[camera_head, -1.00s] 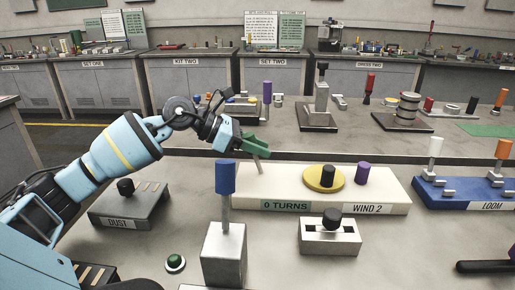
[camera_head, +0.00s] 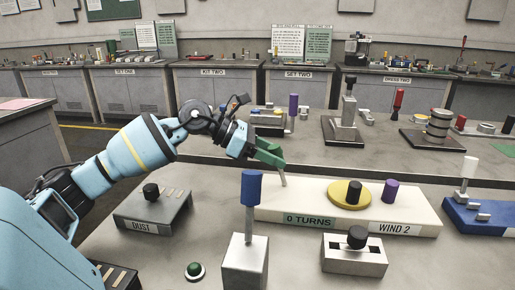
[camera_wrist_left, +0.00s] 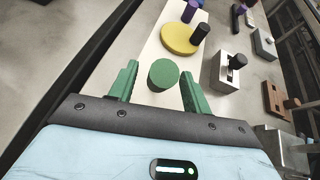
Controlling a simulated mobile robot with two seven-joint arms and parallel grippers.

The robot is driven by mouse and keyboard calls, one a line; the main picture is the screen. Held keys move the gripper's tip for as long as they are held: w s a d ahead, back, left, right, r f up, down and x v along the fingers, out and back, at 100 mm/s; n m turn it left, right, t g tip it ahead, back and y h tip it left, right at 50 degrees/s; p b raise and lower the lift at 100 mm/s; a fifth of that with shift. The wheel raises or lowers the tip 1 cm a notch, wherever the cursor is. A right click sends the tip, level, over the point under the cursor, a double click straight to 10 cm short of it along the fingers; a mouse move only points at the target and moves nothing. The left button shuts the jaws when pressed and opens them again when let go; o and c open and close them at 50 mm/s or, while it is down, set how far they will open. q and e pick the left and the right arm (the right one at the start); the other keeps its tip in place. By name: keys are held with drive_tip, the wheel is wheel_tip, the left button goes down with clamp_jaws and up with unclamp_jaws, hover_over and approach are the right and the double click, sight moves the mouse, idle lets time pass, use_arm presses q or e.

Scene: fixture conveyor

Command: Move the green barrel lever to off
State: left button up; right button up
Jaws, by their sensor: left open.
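The green barrel lever (camera_wrist_left: 163,74) shows end-on in the left wrist view as a round green top. In the head view its thin pale stem (camera_head: 284,179) rises from the left part of a long white board (camera_head: 300,200), and the green fingers make its top hard to tell apart. My left gripper (camera_head: 270,153) is open, with green fingers at the lever's top. In the left wrist view the two fingers (camera_wrist_left: 158,82) stand on either side of the barrel, with a gap on each side. My right gripper is not in view.
The board also carries a yellow disc (camera_head: 340,194) with a black knob and a purple knob (camera_head: 390,191). A blue-handled lever (camera_head: 252,188) stands on a block in front. A grey DUST box (camera_head: 153,212) sits left, a black-knobbed white box (camera_head: 355,257) in front right.

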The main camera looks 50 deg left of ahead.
use_arm(q)
drive_tip(key=shift+b+v, duration=0.3)
drive_tip(key=shift+v, duration=2.25)
